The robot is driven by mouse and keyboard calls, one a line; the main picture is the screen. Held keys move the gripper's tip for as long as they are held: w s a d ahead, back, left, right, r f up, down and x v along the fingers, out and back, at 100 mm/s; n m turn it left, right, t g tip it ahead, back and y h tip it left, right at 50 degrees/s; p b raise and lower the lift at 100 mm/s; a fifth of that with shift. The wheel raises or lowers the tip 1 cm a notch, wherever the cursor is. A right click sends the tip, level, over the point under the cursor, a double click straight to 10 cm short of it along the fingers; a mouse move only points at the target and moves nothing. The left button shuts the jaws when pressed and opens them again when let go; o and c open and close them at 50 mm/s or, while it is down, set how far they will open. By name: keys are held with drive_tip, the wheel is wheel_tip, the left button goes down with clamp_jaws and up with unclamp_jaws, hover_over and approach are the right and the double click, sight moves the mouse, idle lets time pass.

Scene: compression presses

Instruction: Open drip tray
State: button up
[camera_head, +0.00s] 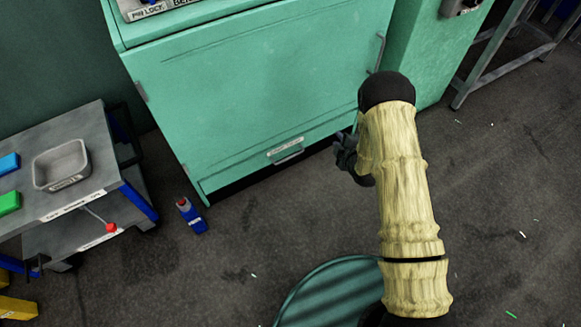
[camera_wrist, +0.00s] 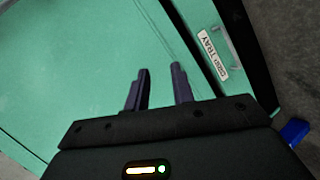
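The drip tray (camera_head: 287,151) is a low green drawer front at the bottom of the green press cabinet. It has a pale handle and a white label, and it looks closed. In the wrist view the drip tray's "DRIP TRAY" label (camera_wrist: 213,55) and handle show at the upper right, beyond my fingers. My gripper (camera_wrist: 160,85) has its two dark fingers apart with nothing between them. In the head view my gripper (camera_head: 343,150) is to the right of the handle and apart from it, partly hidden by my arm.
A grey workbench (camera_head: 75,199) with a metal bin (camera_head: 62,165) is at the left. A green round shape (camera_head: 330,292) is at the bottom. Floor before the cabinet is mostly clear.

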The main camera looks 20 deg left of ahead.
sight(290, 157)
drive_tip(key=s+a+f+n+y+b, duration=0.2)
drive_tip(key=f+b, duration=0.3)
drive_tip(key=f, duration=0.5)
drive_tip(key=s+a+f+n+y+b, duration=0.3)
drive_tip(key=s+f+n+b, duration=0.1)
drive_tip(key=f, duration=0.7)
drive_tip(key=shift+s+a+n+b, duration=0.3)
drive_tip(key=shift+s+b, duration=0.25)
drive_tip(key=shift+b, duration=0.2)
drive_tip(key=b+x, duration=0.3)
drive_tip(key=x, duration=0.3)
drive_tip(key=b+x, duration=0.4)
drive_tip(key=x, duration=0.1)
drive_tip(key=b+x, duration=0.3)
drive_tip(key=x, duration=0.3)
drive_tip(key=shift+w+a+f, duration=0.15)
drive_tip(key=shift+a+f, duration=0.05)
drive_tip(key=shift+f, duration=0.2)
